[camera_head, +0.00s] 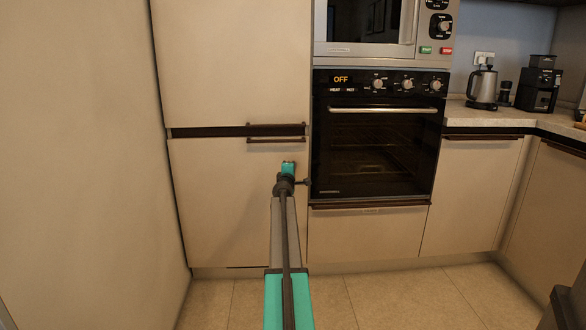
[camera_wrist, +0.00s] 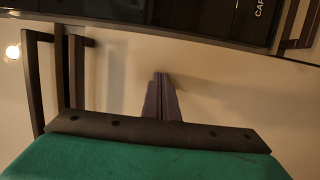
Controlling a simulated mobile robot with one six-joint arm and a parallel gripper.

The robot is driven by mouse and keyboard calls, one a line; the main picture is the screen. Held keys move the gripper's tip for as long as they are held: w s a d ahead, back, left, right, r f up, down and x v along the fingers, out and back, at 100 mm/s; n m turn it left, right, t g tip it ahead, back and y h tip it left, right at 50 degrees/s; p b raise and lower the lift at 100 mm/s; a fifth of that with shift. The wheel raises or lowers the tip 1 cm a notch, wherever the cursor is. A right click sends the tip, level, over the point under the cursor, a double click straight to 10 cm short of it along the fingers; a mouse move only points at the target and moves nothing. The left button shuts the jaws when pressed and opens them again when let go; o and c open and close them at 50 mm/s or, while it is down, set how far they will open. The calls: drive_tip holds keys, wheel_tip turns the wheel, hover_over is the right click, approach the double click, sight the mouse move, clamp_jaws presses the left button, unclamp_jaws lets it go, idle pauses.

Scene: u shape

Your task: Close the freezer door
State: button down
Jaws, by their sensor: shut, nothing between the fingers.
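The freezer door (camera_head: 225,200) is the pale lower panel left of the oven, below the matching upper door (camera_head: 230,65). It looks flush or nearly flush with its surroundings; I cannot tell whether a small gap is left. Its dark bar handle (camera_head: 275,140) runs along its top edge, just under the upper door's handle (camera_head: 275,125). My gripper (camera_head: 288,166) is in front of the door's upper right part, below the handles. In the wrist view my gripper (camera_wrist: 160,82) is shut and empty, pointing at a pale surface; whether it touches is unclear.
The oven (camera_head: 375,150) stands right of the door, with a microwave (camera_head: 365,25) above it. A counter (camera_head: 500,117) at the right holds a kettle (camera_head: 483,85) and a coffee grinder (camera_head: 538,88). A plain wall panel (camera_head: 80,150) fills the left. The tiled floor (camera_head: 380,295) ahead is clear.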

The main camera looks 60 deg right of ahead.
drive_tip(key=s+d+v, duration=0.1)
drive_tip(key=s+v, duration=0.2)
drive_tip(key=v, duration=1)
drive_tip(key=shift+a+p, duration=0.25)
drive_tip(key=shift+p, duration=0.05)
idle(0.7)
